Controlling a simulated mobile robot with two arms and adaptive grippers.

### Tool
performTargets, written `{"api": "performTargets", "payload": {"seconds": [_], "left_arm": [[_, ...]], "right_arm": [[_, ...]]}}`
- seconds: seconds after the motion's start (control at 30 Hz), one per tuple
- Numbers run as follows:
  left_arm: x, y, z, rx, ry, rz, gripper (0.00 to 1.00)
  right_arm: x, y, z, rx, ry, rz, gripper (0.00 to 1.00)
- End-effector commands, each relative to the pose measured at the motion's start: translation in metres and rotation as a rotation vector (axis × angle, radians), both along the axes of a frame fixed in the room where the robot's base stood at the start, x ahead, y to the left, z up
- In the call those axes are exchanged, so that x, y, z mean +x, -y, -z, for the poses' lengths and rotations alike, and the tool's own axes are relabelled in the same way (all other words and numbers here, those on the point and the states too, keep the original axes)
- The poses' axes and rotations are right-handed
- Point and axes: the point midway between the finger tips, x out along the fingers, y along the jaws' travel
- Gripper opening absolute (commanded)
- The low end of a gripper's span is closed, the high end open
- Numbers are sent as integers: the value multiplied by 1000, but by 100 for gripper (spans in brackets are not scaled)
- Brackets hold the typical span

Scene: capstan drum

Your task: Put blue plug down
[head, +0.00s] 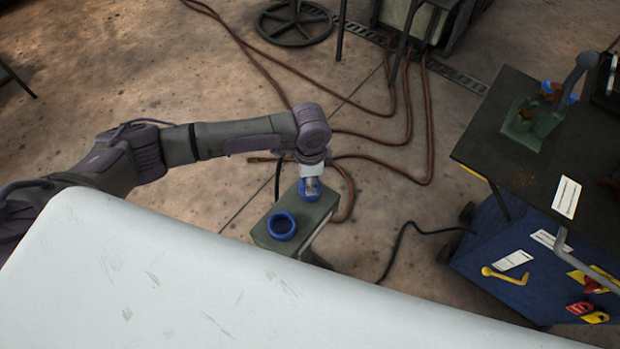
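My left gripper (312,186) reaches in from the left and points down over the far end of a small grey-green stand (315,212). A blue round piece (303,190), which looks like the blue plug, shows right at its fingertips, partly hidden by them. I cannot tell if the fingers are closed on it or if it rests on the stand. A second blue piece, a ring with a dark centre (282,225), sits on the near end of the stand, apart from the gripper. My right gripper is not in view.
At the right stands a blue tool cart (520,258) with a dark top (490,140), bearing a green clamp-like device (530,125) with another blue piece (571,95). Brown hoses (428,130) and a black cable (400,240) lie on the floor around the stand.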

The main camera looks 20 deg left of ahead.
Motion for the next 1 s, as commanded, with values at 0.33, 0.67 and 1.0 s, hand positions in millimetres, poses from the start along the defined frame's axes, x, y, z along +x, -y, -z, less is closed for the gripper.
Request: {"api": "performTargets", "payload": {"seconds": [0.33, 0.67, 1.0], "left_arm": [[1, 1, 13, -1, 3, 1, 0], [1, 0, 17, 0, 2, 0, 68], [1, 0, 14, -1, 3, 1, 68]], "right_arm": [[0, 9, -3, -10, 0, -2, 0], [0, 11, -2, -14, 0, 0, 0], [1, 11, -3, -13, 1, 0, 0]]}}
